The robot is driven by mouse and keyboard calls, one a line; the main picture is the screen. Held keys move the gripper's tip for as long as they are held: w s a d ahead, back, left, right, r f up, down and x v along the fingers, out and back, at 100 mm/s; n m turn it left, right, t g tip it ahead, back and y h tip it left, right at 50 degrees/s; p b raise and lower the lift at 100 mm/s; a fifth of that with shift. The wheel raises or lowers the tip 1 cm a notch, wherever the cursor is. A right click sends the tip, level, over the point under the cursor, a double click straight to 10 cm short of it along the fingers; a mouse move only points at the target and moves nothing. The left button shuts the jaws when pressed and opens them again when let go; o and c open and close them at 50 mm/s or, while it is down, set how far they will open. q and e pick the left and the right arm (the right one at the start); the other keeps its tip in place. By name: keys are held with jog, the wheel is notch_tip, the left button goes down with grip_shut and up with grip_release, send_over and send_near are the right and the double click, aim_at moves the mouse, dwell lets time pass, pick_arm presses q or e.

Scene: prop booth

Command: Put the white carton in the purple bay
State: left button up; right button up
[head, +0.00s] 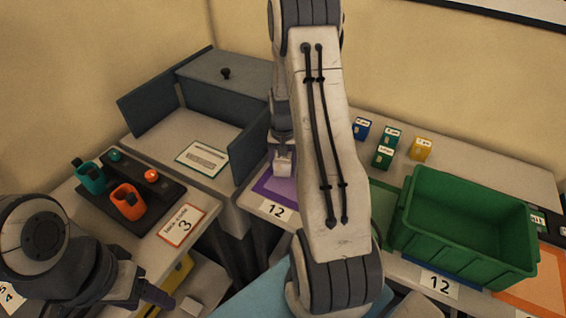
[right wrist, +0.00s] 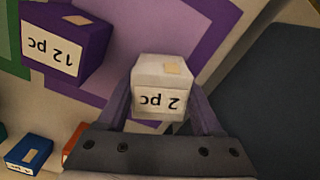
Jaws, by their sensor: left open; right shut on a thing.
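The white carton (head: 283,166), labelled "2 pc", is gripped by my right gripper (head: 282,153). In the right wrist view the white carton (right wrist: 159,75) sits between both fingers of my right gripper (right wrist: 160,105). The purple bay (head: 262,190) is a purple-bordered area on the table; the carton appears over or beside its border, and its height above it is unclear. The bay's border also shows in the right wrist view (right wrist: 205,50). My right arm hides part of the bay in the head view. My left gripper (head: 150,294) is open at lower left, far from the carton.
A purple "12 pc" carton (right wrist: 68,42) stands within the purple border. A green crate (head: 465,225) stands right of my arm, with several small cartons (head: 392,140) behind it. A blue-grey panel (head: 248,148) rises left of the bay. A dark tool tray (head: 130,195) lies further left.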

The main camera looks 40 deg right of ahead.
aim_at(283, 158)
jog(key=shift+f, duration=0.15)
jog(key=o, duration=1.5)
jog(key=shift+c, duration=0.2)
notch_tip(283, 158, up, 12)
jog(key=shift+r+b, duration=0.2)
jog(key=shift+b, duration=0.1)
